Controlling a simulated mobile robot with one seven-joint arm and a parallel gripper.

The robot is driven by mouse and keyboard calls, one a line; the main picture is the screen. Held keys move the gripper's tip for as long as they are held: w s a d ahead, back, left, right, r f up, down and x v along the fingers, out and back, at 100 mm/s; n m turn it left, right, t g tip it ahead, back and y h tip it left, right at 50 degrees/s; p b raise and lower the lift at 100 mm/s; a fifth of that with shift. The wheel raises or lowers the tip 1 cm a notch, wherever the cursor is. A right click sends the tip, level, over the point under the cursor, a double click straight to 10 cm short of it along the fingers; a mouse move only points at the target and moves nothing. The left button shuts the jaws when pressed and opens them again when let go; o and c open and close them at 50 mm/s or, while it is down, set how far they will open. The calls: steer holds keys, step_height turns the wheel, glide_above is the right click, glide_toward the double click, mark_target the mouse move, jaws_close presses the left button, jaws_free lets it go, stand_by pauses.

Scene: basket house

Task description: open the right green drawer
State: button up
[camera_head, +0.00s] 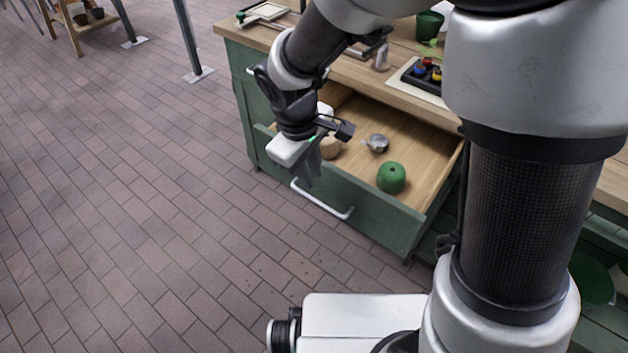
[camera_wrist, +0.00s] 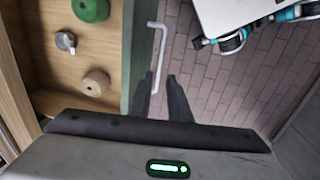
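The green drawer (camera_head: 375,207) with a wooden interior stands pulled well out of the green cabinet. Its white bar handle (camera_head: 322,203) is on the front face and also shows in the wrist view (camera_wrist: 161,50). My gripper (camera_head: 309,178) is at the left part of the drawer front, near the handle's left end. In the wrist view, my gripper's two dark fingers (camera_wrist: 164,78) are apart, with the near end of the handle between them. I cannot tell whether either finger touches the bar.
Inside the drawer lie a green round object (camera_head: 391,178), a small metallic object (camera_head: 377,143) and a tan roll (camera_wrist: 95,83). The wooden countertop (camera_head: 345,68) above holds a black tray (camera_head: 424,80) and other small items. The brick floor (camera_head: 150,190) to the left is clear.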

step_height(320, 180, up, 7)
steer(key=s+p, duration=0.1)
steer(key=shift+a+r, duration=0.15)
steer(key=shift+a, duration=0.25)
steer(key=s+d+r+m+t+y, duration=0.1)
steer(key=s+d+r+m+t, duration=0.1)
steer(key=s+d+r+m, duration=0.55)
steer(key=s+d+r+m+t, duration=0.2)
steer(key=s+d+r+m, duration=0.25)
steer(key=d, duration=0.55)
step_height(320, 180, up, 20)
steer(key=n+p, duration=0.1)
steer(key=p, duration=1.8)
steer(key=shift+w+a+f, duration=0.25)
steer(key=shift+a, duration=0.1)
